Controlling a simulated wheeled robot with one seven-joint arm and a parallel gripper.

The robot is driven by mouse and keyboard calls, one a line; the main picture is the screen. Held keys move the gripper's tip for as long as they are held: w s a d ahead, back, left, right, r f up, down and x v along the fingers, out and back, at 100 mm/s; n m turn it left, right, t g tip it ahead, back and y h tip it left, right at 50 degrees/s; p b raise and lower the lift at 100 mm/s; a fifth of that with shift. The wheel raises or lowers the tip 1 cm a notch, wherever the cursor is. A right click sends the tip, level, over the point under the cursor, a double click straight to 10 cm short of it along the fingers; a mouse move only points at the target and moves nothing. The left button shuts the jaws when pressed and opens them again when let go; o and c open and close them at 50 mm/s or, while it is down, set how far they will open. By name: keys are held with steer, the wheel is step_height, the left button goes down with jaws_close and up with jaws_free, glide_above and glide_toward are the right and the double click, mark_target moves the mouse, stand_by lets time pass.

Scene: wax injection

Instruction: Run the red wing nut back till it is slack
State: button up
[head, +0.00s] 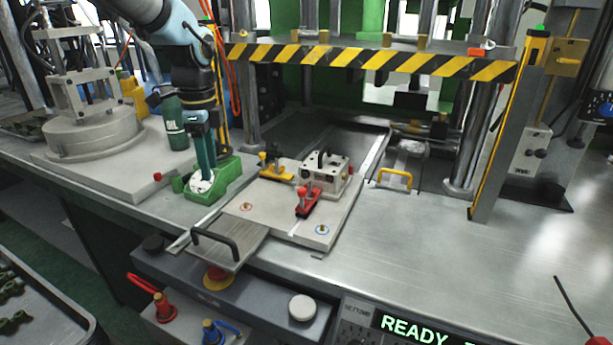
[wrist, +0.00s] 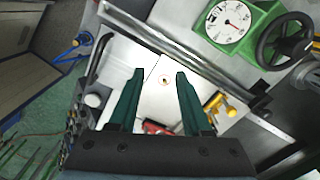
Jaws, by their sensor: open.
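The red clamp with its red wing nut (head: 303,193) sits on the pale fixture plate (head: 270,222), at the front of the metal mold block (head: 330,170). In the wrist view a piece of the red clamp (wrist: 155,127) shows low between the fingers, partly hidden by my gripper body. My gripper (head: 203,172) hangs left of the plate in the head view, in front of the green gauge stand, apart from the red clamp.
A yellow clamp (head: 270,164) stands behind the red one. The green gauge stand (head: 215,180) is left of the plate. A black handle (head: 213,243) rises at the plate's front. The striped press beam (head: 370,60) crosses above the back.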

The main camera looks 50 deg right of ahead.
mark_target(310, 188)
steer(key=s+d+r+m+p, duration=0.2)
steer(key=s+d+r+m, duration=0.1)
steer(key=s+d+m, duration=1.05)
steer(key=f, duration=0.3)
steer(key=s+d+f+n+p, duration=0.1)
steer(key=f, duration=0.2)
steer(key=d+f+n+p, duration=0.1)
steer(key=f, duration=0.3)
steer(key=shift+s+f, duration=0.1)
steer(key=shift+s, duration=0.05)
jaws_close()
